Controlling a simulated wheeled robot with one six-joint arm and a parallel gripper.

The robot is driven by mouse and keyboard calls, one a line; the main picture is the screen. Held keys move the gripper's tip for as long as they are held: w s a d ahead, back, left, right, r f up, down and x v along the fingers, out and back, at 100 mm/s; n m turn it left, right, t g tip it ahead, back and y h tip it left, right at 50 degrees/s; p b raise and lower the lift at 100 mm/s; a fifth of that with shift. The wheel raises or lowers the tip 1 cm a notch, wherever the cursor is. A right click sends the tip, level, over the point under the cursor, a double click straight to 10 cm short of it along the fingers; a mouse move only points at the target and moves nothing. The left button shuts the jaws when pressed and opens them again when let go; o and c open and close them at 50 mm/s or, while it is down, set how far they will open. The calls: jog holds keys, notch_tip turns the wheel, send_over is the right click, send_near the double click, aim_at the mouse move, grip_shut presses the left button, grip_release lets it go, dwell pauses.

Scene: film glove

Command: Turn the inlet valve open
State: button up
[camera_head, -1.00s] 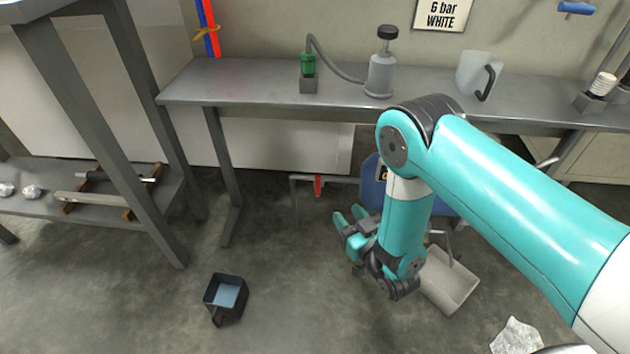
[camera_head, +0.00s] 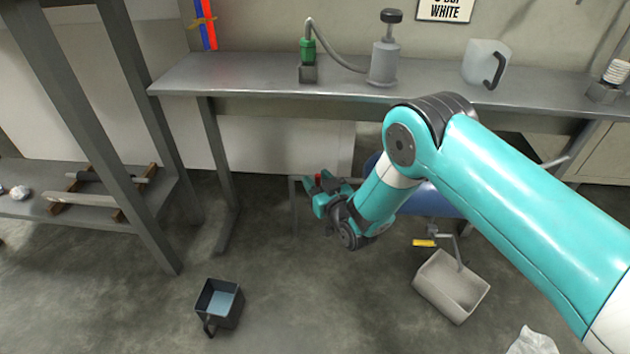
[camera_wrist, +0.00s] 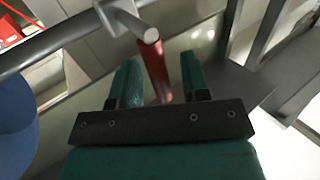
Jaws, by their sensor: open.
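A red lever handle (camera_wrist: 153,68) hangs from a grey pipe fitting (camera_wrist: 125,18), seen in the wrist view. It is the valve handle under the bench. My gripper (camera_wrist: 158,75) is open, with one teal finger on each side of the red lever; I cannot tell whether either finger touches it. In the head view my gripper (camera_head: 318,192) is low under the bench, beside the grey pipe (camera_head: 294,207), and mostly covers the lever.
A blue tank (camera_head: 425,200) stands behind my arm, with a yellow-handled tap (camera_head: 424,243) above a pale bin (camera_head: 430,290). A dark container (camera_head: 228,318) stands on the floor. The bench edge (camera_head: 270,92) overhangs the gripper. Floor between is clear.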

jog(key=shift+w+a, duration=0.4)
jog(key=shift+w, duration=0.2)
jog(key=shift+c, duration=0.3)
grip_shut()
